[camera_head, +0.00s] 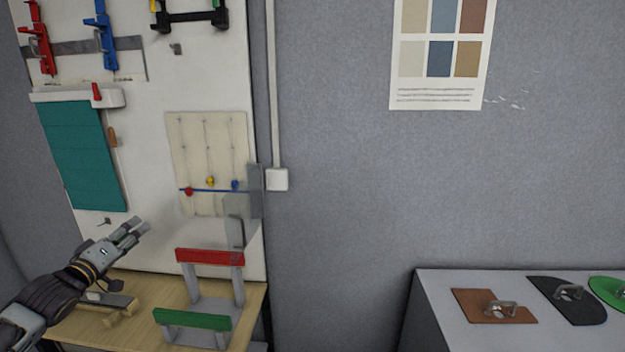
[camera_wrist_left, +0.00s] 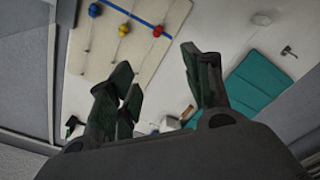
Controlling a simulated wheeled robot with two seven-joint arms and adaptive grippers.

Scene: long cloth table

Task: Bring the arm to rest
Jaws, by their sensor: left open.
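My left gripper (camera_head: 132,232) comes in from the left in the head view. It is raised above the wooden bench (camera_head: 258,292), in front of the white wall board. In the left wrist view the fingers of my left gripper (camera_wrist_left: 165,88) are spread apart, with nothing between them. My right gripper does not show in either view.
A stand with a red bar (camera_head: 210,256) and a green bar (camera_head: 192,319) is on the bench right of my left gripper. A teal panel (camera_head: 83,155) and a beaded board (camera_head: 208,150) hang behind. A grey table (camera_head: 440,310) holds handled plates at right.

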